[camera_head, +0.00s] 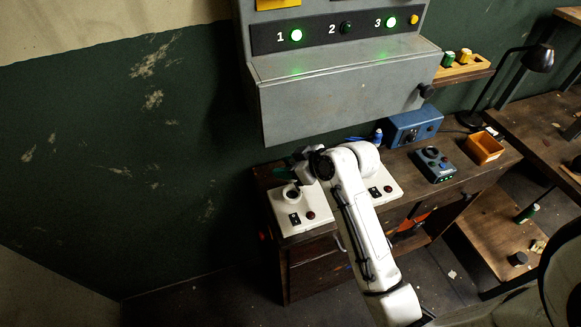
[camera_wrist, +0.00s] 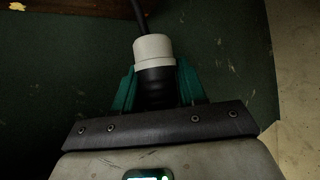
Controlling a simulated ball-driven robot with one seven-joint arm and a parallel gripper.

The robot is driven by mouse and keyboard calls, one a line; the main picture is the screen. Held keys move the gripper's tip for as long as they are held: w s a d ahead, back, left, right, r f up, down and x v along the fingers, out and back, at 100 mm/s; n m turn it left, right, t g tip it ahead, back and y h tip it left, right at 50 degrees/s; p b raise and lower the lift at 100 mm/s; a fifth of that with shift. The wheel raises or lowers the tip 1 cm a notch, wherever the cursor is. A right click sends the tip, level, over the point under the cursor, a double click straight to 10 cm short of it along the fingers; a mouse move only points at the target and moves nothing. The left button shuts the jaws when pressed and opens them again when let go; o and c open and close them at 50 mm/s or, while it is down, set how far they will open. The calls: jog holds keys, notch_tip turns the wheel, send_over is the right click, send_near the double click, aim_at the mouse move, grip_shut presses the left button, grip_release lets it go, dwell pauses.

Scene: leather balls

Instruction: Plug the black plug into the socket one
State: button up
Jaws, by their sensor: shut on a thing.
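In the wrist view the black plug (camera_wrist: 155,88) sits between the two teal fingers of my gripper (camera_wrist: 156,72). It has a cream collar (camera_wrist: 153,47) and a dark cable rising from it to the top edge. In the head view my gripper (camera_head: 303,170) hangs over the left white socket box (camera_head: 312,220); the plug cannot be made out there. That box has a round socket (camera_head: 292,191), a black switch and a red button. A second white box (camera_head: 388,190) stands to its right, partly behind my arm. Which box is socket one cannot be told.
A grey wall cabinet (camera_head: 345,95) hangs above, with lamps 1 and 3 lit green and 2 dark. On the wooden bench (camera_head: 450,185) stand a blue device (camera_head: 412,126), a smaller control box (camera_head: 435,164) and an orange bin (camera_head: 485,147). A desk lamp (camera_head: 538,60) stands right.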

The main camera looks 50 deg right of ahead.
aim_at(288, 194)
jog(key=shift+f, duration=1.35)
jog(key=shift+f+b, duration=1.45)
jog(key=shift+f, duration=0.05)
jog(key=shift+f+b, duration=0.65)
jog(key=shift+f, duration=0.7)
jog(key=o, duration=1.1)
jog(key=shift+s, duration=0.1)
jog(key=b+v, duration=0.1)
jog(key=v, duration=0.9)
jog(key=shift+s+r, duration=0.25)
jog(key=shift+r, duration=0.05)
